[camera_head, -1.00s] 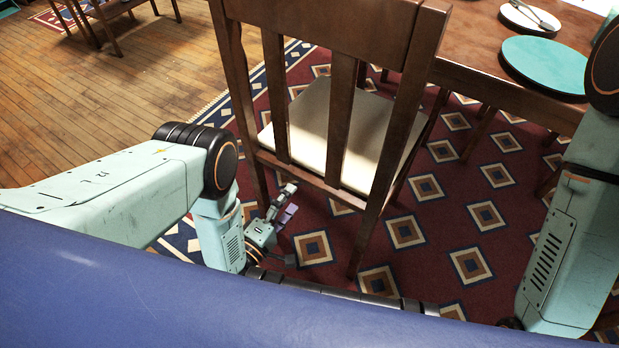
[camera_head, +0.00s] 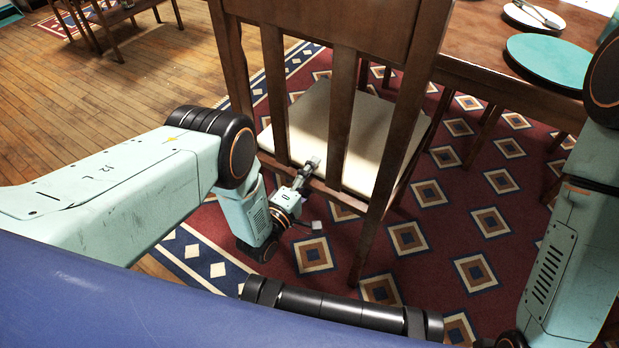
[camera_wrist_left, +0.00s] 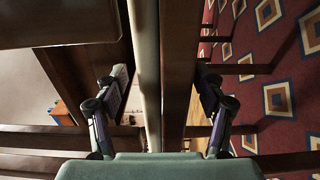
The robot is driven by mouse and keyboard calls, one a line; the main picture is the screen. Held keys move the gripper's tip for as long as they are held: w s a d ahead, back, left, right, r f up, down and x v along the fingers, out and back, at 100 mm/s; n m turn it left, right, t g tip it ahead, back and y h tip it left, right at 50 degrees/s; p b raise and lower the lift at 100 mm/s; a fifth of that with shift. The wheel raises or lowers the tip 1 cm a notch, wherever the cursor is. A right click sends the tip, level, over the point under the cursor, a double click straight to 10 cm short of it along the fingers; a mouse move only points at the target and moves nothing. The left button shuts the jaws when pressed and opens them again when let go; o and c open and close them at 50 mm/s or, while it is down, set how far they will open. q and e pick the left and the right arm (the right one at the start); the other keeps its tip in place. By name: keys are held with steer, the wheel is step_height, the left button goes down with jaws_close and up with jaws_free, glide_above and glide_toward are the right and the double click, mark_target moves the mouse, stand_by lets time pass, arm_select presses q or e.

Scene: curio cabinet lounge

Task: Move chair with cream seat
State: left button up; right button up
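The chair (camera_head: 341,104) is dark wood with a slatted back turned toward me and a cream seat (camera_head: 366,132). It stands upright on the patterned rug, close to the table. My left gripper (camera_head: 306,193) is low behind the chair's back, at the lower rail. In the left wrist view, the left gripper's (camera_wrist_left: 162,95) fingers are spread apart. The pale seat edge (camera_wrist_left: 147,60) and a wooden rail (camera_wrist_left: 178,60) run between them, with gaps showing on both sides. My right arm is at the right edge of the head view; its gripper is out of sight.
A wooden table (camera_head: 487,50) with a teal plate (camera_head: 546,62) and a white plate (camera_head: 535,16) stands behind the chair at right. Bare wood floor (camera_head: 110,105) is open at left. Another piece of wooden furniture (camera_head: 115,15) stands at far upper left.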

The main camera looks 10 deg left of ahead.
arm_select(q)
jaws_close()
stand_by(0.5)
